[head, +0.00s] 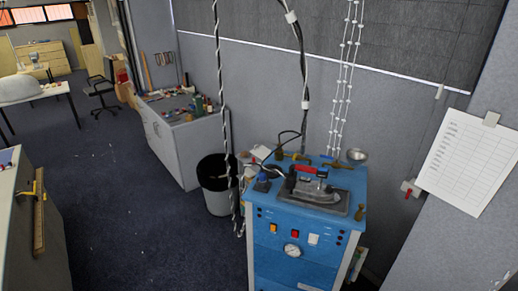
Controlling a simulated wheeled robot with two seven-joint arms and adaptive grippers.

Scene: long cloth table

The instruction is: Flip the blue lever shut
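A blue machine cabinet (280,262) stands right of centre in the head view. On its top left is a small dark-blue part (263,176). I cannot tell whether this is the blue lever or what position it is in. A red handle (306,169) and a dark iron-like tool (318,188) on a metal plate are also on the top. Neither of my grippers is in view.
A dark bin (217,184) stands left of the cabinet, beside hanging cables (302,60). A cluttered grey workbench (183,145) is behind it. A paper sheet (465,165) hangs at the right. Dark carpet (135,220) is open at the left.

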